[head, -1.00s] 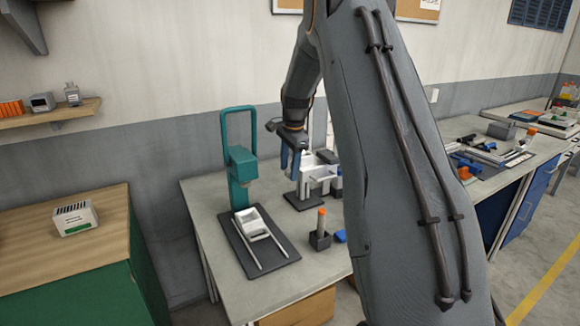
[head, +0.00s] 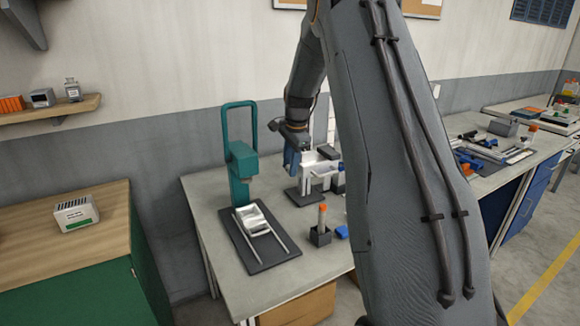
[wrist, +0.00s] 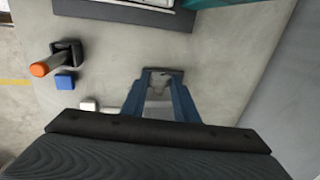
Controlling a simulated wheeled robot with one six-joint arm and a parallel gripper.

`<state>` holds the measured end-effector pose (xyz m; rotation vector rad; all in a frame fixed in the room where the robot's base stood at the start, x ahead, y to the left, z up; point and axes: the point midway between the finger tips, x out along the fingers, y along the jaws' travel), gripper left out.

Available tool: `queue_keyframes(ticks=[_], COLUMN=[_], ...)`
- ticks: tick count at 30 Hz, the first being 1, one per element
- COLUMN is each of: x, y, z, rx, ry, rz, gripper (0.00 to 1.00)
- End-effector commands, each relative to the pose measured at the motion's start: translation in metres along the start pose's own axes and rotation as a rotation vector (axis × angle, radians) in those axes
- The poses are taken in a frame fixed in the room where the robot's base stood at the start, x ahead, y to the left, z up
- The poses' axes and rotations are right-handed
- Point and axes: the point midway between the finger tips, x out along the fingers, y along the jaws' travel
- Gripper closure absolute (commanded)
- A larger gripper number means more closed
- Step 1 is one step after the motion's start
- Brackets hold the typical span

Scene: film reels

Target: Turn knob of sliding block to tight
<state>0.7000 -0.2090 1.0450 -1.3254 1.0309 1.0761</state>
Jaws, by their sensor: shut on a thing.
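The white sliding-block fixture (head: 319,170) stands on a dark base plate (head: 292,196) on the grey bench, right of the teal press. In the head view my gripper (head: 291,164) points down at the fixture's left end, its blue fingers partly seen. In the wrist view my gripper (wrist: 162,80) has its two blue fingers close around a small grey part (wrist: 158,88), which seems to be the knob. The knob's marking and turn angle cannot be read in either view. My wrist hides much of that part.
The teal press (head: 242,165) stands left of the fixture, with a dark tray (head: 270,262) in front. A dark holder (head: 320,237) with an orange-topped stick and a blue block (head: 342,232) sit near the front edge. My arm covers the right of the head view.

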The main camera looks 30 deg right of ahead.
Motion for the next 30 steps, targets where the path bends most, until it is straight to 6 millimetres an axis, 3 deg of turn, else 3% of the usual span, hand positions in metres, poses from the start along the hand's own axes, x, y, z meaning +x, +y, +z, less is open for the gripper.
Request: queue_keyframes(ticks=[30], x=[0.005], y=[0.0071], z=[0.0], rx=[0.001], ry=[0.001], rz=[-0.376], gripper=[0.95])
